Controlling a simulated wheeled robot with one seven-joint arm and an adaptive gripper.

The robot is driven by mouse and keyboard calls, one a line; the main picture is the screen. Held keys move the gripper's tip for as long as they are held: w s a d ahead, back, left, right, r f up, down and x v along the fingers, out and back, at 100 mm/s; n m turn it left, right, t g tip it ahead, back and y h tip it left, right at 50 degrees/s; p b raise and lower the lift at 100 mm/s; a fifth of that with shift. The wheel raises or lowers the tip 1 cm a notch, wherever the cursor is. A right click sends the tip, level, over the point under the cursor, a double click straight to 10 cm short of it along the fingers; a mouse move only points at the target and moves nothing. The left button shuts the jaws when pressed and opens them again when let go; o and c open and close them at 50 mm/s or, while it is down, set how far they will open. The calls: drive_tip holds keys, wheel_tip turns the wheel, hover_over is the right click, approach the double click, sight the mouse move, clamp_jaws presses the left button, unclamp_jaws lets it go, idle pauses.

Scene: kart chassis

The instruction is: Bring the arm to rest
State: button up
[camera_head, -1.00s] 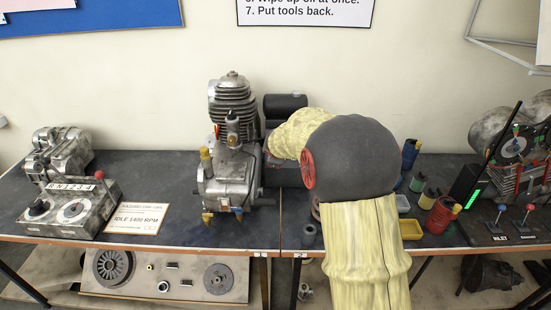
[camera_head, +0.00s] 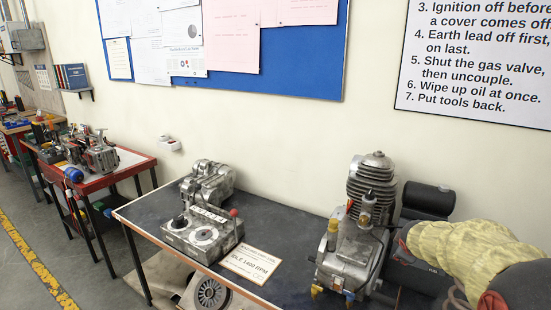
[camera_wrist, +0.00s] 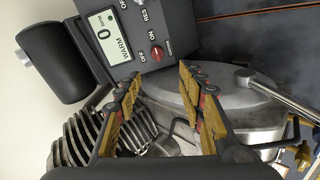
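My arm, in a pale yellow sleeve (camera_head: 455,250), enters the head view at the lower right and reaches to the right side of the upright finned engine (camera_head: 365,225). My gripper's fingers cannot be made out there. In the wrist view my gripper (camera_wrist: 160,80) has its two yellow-padded fingers apart, with nothing held between them. The engine's cooling fins (camera_wrist: 82,138) and a rounded metal cover (camera_wrist: 240,100) show beyond the fingers. Whether the fingers touch the engine I cannot tell.
A dark box with a display reading 0 (camera_wrist: 105,35) and a red knob (camera_wrist: 157,53) is close beyond the fingers. A lever control box (camera_head: 205,232) and an idle-speed card (camera_head: 250,264) lie on the dark bench (camera_head: 150,207). A red-edged table (camera_head: 130,162) stands further left.

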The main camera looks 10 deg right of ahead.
drive_tip(key=s+a+r+m, duration=0.3)
drive_tip(key=s+a+r, duration=0.4)
drive_tip(key=s+a, duration=0.15)
drive_tip(key=s+a+m+g+y, duration=0.1)
drive_tip(key=s+a+m+y, duration=0.1)
drive_tip(key=s+a, duration=0.8)
drive_tip(key=s+a+m+g+y, duration=0.1)
drive_tip(key=s+a+m+y, duration=0.2)
drive_tip(key=s+a, duration=0.7)
drive_tip(key=s, duration=0.5)
drive_tip(key=shift+s+a+r+p, duration=0.35)
drive_tip(key=shift+r+p, duration=0.05)
